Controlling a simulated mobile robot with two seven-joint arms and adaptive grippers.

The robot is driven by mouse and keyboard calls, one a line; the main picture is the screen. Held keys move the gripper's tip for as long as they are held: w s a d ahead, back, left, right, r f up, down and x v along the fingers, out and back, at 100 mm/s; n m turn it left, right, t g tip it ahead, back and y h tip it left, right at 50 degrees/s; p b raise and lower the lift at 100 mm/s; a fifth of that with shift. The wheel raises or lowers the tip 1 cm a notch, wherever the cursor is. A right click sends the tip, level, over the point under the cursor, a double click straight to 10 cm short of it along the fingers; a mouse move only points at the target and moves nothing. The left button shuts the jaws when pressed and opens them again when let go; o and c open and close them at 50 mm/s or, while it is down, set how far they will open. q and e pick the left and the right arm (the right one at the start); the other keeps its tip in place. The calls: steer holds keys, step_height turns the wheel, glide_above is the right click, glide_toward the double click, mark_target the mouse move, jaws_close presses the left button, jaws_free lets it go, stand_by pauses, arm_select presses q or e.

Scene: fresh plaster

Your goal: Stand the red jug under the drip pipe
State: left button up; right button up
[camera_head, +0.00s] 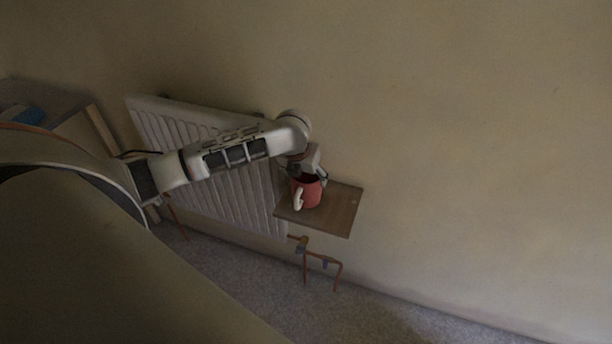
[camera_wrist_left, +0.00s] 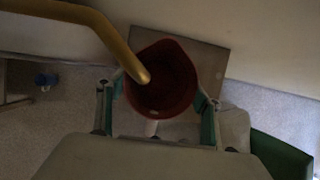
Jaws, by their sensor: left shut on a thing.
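The red jug (camera_head: 311,193) with a pale handle is upright at the wooden board (camera_head: 345,208) on the wall. I cannot tell whether its base touches the board. My left gripper (camera_head: 308,176) is shut on the jug. In the left wrist view, the green-sided fingers (camera_wrist_left: 161,104) sit on either side of the jug (camera_wrist_left: 165,98), whose dark open mouth faces the camera. A yellowish pipe (camera_wrist_left: 85,15), apparently the drip pipe, comes in from the upper left and its end overlaps the jug's mouth. In the head view I cannot make out this pipe. My right gripper is not in view.
A white radiator (camera_head: 215,190) stands on the wall behind my left arm. Copper pipes (camera_head: 305,262) with blue fittings are below the board. A shelf with a blue object (camera_head: 28,114) is at the far left. The wall right of the board is bare. A green thing (camera_wrist_left: 282,156) shows in the left wrist view.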

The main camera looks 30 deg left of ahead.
arm_select(q)
steer(key=o, duration=1.5)
